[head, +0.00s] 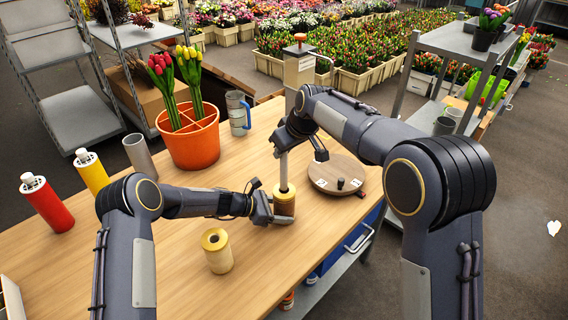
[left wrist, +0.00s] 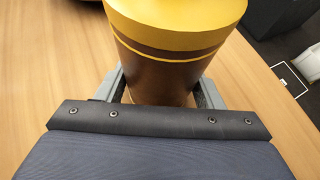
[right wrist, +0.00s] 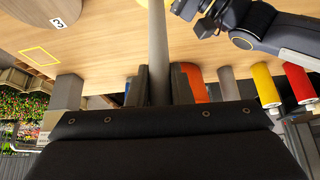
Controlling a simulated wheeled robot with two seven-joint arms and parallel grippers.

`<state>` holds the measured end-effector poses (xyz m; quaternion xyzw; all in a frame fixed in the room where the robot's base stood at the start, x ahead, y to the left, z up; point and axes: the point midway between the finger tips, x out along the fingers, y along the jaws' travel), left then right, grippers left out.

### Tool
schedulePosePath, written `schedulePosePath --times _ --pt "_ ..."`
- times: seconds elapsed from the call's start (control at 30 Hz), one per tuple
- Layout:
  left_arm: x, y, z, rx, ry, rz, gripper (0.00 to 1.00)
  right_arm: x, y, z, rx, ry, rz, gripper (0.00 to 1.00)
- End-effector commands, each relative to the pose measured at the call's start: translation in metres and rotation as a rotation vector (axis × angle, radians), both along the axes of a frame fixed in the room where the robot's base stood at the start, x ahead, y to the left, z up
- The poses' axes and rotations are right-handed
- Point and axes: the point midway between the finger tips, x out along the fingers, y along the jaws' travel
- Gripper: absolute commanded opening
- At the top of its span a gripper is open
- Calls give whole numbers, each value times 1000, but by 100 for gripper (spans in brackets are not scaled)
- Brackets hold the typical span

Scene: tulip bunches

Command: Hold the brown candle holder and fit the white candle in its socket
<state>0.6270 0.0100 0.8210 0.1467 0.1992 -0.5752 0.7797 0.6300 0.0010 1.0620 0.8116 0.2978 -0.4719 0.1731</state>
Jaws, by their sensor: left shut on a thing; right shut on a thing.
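The brown candle holder (head: 284,208), with a yellow top, stands upright on the wooden table. My left gripper (head: 270,207) is shut on its side; in the left wrist view the brown body (left wrist: 160,75) sits between the fingers. The white candle (head: 284,170), looking greyish, is upright above the holder. My right gripper (head: 287,143) is shut on its upper part; the candle also shows between the fingers in the right wrist view (right wrist: 158,50). The candle's lower end meets the dark socket opening in the holder's top. How deep it sits cannot be told.
A cream holder (head: 218,252) with a yellow top stands nearer on the table (head: 150,265). A round wooden board (head: 337,174) lies right of the brown holder. An orange tulip pot (head: 190,140), a metal mug (head: 238,112), a grey cylinder (head: 139,155) and red and yellow bottles stand farther left.

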Motion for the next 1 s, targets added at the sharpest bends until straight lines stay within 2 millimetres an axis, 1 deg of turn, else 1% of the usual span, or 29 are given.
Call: schedulePosePath --times 0.07,0.3,0.67,0.7,0.8,0.83,0.87,1.0 --pt "0 0 0 1 0 1 43 0 0 -6 1 0 -1 0" --pt "0 0 0 1 0 0 43 0 0 -37 0 1 -1 0" --pt "0 0 0 1 0 0 43 0 -1 -41 0 -1 -1 0" --pt "0 0 0 1 0 0 43 0 -1 -41 0 -1 -1 23" --pt "0 0 0 1 0 0 43 0 0 -41 0 -1 -1 36" --pt "0 0 0 1 0 0 43 0 -1 -41 0 -1 -1 40" --pt "0 0 0 1 0 0 43 0 -1 -41 0 -1 -1 41" --pt "0 0 0 1 0 0 43 0 0 -40 0 -1 -1 41"
